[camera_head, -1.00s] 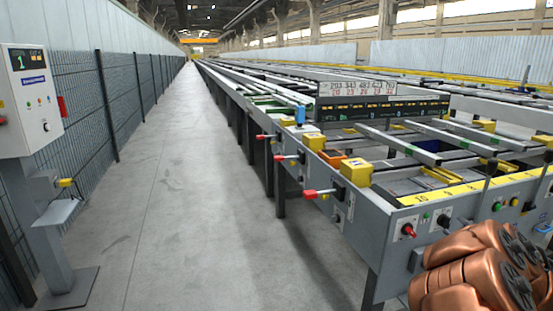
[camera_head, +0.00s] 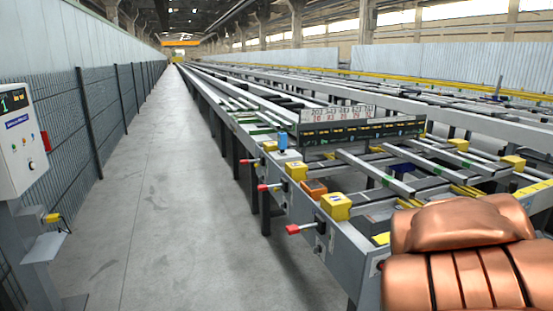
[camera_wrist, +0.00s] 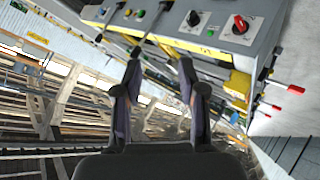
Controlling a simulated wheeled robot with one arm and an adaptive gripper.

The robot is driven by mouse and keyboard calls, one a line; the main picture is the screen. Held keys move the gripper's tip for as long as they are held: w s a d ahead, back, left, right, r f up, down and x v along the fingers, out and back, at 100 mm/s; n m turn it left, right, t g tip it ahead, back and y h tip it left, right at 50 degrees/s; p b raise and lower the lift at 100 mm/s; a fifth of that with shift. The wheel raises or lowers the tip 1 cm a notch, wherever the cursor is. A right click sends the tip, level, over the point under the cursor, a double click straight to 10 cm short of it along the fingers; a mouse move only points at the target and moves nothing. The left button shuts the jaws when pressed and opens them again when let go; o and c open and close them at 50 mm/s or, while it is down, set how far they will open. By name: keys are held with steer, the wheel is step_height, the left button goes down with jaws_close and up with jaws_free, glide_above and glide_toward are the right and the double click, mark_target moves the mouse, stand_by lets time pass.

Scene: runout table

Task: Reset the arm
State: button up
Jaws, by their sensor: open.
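My gripper (camera_wrist: 160,85) shows in the wrist view with its two dark fingers apart and nothing between them. The wrist view is tilted, so the runout table's control panel (camera_wrist: 225,30) with a red switch and a black knob appears at the top, beyond the fingertips. In the head view, my copper-coloured arm fills the lower right corner and hides part of the runout table (camera_head: 340,262). The gripper itself is not visible in the head view.
Red-handled levers (camera_head: 300,228) stick out from the table's side into the aisle (camera_head: 165,200). Yellow boxes (camera_head: 336,206) and a display board (camera_head: 362,132) stand on the table. A grey control post (camera_head: 20,145) stands at the left by the mesh fence. The aisle floor is clear.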

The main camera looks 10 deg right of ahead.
steer(key=s+a+r+n+g+y+p, duration=0.1)
steer(key=s+a+r+g+y+p, duration=0.3)
steer(key=s+a, duration=2.2)
steer(key=a+g+y+p, duration=0.2)
steer(key=g+y+p, duration=0.2)
steer(key=p, duration=0.3)
steer(key=shift+a+n+g, duration=0.2)
steer(key=shift+n+g, duration=0.2)
steer(key=shift+g, duration=0.2)
steer(key=shift+s, duration=0.1)
